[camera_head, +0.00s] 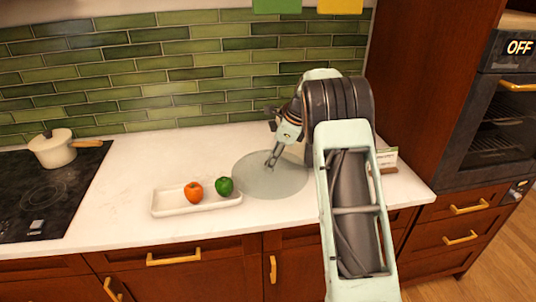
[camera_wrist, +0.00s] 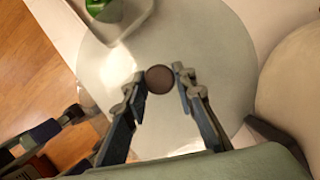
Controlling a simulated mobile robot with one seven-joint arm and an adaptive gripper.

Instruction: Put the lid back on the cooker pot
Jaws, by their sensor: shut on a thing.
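A wide, pale grey, see-through round disc (camera_head: 258,187), which looks like a lid, is at the counter's middle right. It fills much of the wrist view (camera_wrist: 215,60). My gripper (camera_head: 273,162) is above it, pointing down. In the wrist view my gripper (camera_wrist: 160,82) has its fingertips on either side of a round dark brown knob (camera_wrist: 160,79) at the disc's middle. I cannot tell whether the disc touches the counter. A cream pot (camera_head: 55,153) with a wooden handle stands on the black cooktop at far left. Its top is too small to read clearly.
A white tray (camera_head: 165,209) with an orange-red vegetable (camera_head: 193,192) and a green pepper (camera_head: 224,187) lies between cooktop and disc. A small card stand (camera_head: 386,157) is right of my arm. Green tiles back the counter; a tall wooden oven cabinet borders its right.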

